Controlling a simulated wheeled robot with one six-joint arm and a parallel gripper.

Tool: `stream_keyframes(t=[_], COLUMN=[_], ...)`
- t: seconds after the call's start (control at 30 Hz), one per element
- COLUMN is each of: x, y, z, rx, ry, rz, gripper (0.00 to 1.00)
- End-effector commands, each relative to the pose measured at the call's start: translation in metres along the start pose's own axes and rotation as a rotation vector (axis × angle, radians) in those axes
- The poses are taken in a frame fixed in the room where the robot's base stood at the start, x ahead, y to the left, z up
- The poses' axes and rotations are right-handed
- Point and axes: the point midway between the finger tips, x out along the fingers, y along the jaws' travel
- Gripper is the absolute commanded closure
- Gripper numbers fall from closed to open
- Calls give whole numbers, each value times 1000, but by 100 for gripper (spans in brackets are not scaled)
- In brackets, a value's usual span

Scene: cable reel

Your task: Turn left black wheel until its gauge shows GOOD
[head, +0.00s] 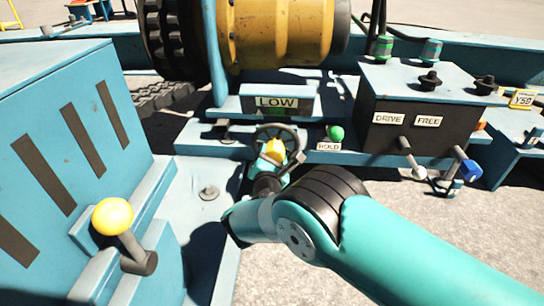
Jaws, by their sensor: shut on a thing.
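The black wheel (279,126) stands at the centre of the head view, just below a gauge plate (277,102) that reads LOW. A small green patch shows below that word. My gripper (274,158) is at the wheel from the near side and is shut on it. My wrist and gripper hide the wheel's lower part, and the fingertips are hard to make out. A yellow part shows in the middle of the wheel.
A green knob (336,133) labelled HOLD is just right of the wheel. A control box (420,120) with DRIVE and FREE labels, levers and black knobs stands farther right. A yellow-ball lever (113,217) is at the left. A large yellow drum (275,32) is behind.

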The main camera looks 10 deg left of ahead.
Motion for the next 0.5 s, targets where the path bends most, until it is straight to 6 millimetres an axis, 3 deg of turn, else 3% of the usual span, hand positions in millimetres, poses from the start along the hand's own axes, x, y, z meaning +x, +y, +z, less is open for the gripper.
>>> stream_keyframes(t=[0.5], x=[-1], y=[1], z=[-2], rx=[129], ry=[4], rz=[-1], gripper=[85])
